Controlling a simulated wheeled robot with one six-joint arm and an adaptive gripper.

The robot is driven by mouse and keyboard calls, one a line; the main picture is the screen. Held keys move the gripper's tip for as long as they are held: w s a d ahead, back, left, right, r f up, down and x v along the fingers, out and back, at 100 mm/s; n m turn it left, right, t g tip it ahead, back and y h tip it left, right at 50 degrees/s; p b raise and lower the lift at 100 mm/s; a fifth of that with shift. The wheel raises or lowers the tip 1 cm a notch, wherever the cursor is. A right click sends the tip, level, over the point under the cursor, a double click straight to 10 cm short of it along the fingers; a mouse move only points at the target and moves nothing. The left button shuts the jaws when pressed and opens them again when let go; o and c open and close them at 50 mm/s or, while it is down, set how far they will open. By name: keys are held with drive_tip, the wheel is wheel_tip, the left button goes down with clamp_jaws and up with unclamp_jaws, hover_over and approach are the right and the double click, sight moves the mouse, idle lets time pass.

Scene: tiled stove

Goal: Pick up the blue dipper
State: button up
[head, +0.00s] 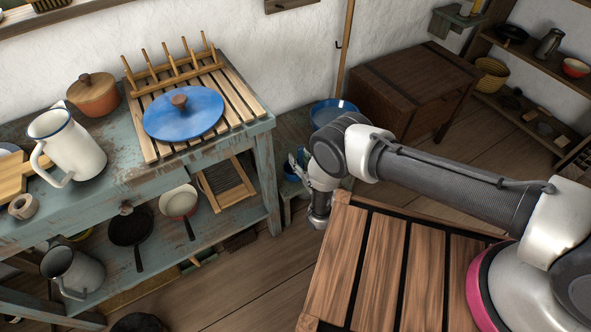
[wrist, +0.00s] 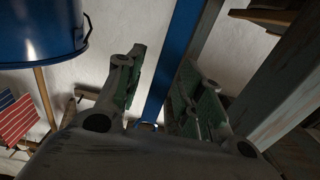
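A long blue bar, which looks like the blue dipper's handle (wrist: 172,62), runs between the two fingers of my gripper (wrist: 160,68) in the wrist view. The fingers stand apart on either side of it. The bar overlaps the right finger's edge in the picture, and I cannot tell whether they touch. In the head view my gripper (head: 301,166) is low beside the worn blue table's right end. A small blue patch (head: 292,177) shows beside it; I cannot tell which part it is. The dipper's bowl is not clearly visible.
A blue bucket (head: 333,113) stands behind my arm; a blue vessel (wrist: 38,35) fills the wrist view's upper left. The worn blue table (head: 262,124) is close on the left, with a blue lid (head: 190,120) on a slatted rack.

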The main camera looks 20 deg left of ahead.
clamp_jaws()
